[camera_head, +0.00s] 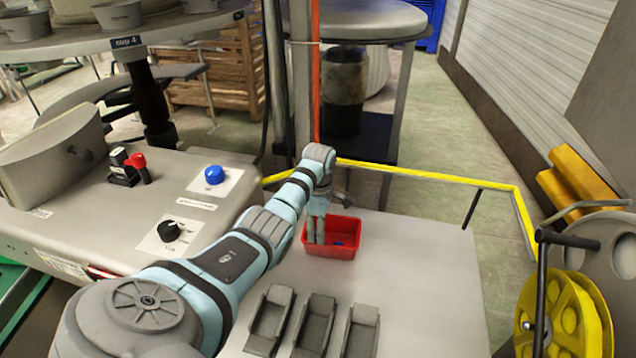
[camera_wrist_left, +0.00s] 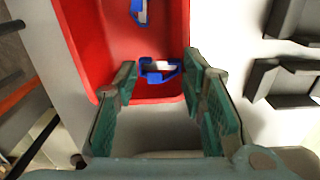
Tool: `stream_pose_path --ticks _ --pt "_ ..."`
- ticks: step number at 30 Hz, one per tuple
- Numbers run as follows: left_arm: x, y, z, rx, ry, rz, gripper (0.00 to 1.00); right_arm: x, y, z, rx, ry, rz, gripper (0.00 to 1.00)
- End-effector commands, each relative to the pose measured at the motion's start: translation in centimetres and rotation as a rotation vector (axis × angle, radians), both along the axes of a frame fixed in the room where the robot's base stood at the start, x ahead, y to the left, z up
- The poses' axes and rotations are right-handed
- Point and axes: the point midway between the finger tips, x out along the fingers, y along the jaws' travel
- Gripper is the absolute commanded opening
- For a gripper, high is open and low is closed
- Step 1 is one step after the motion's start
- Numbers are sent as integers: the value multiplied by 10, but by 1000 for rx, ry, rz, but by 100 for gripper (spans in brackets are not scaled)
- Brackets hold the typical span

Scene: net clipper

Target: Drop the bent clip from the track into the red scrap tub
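The red scrap tub (camera_head: 343,250) stands on the pale bench. My left gripper (camera_head: 316,240) points down into its left side. In the left wrist view, the gripper (camera_wrist_left: 158,78) has its two green fingers spread apart over the tub (camera_wrist_left: 95,40). A blue clip (camera_wrist_left: 174,68) with a pale middle appears between and beyond the fingertips, with a small gap on each side. I cannot tell whether it touches the tub floor. A second blue and white piece (camera_wrist_left: 139,12) lies farther inside the tub. My right gripper is not in view.
Several grey channel-shaped holders (camera_head: 313,325) line the bench in front of the tub. A control console (camera_head: 130,210) with knobs stands at left. A yellow rail (camera_head: 430,176) runs behind the bench, and a yellow reel (camera_head: 565,315) is at right. Bench right of the tub is clear.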

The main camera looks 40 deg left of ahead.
Motion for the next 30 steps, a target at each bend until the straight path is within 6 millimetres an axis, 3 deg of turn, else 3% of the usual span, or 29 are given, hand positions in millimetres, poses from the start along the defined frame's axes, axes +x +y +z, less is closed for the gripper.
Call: stream_pose_path --ticks 2,10,14,24,30 --pt "0 0 0 0 0 0 54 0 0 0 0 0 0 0" --pt "0 0 1 0 0 0 54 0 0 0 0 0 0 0" --pt "1 0 11 1 -2 -1 54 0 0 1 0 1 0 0" --pt "1 0 106 0 -4 0 54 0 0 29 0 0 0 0" --pt "1 0 132 -1 0 0 54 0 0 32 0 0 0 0"
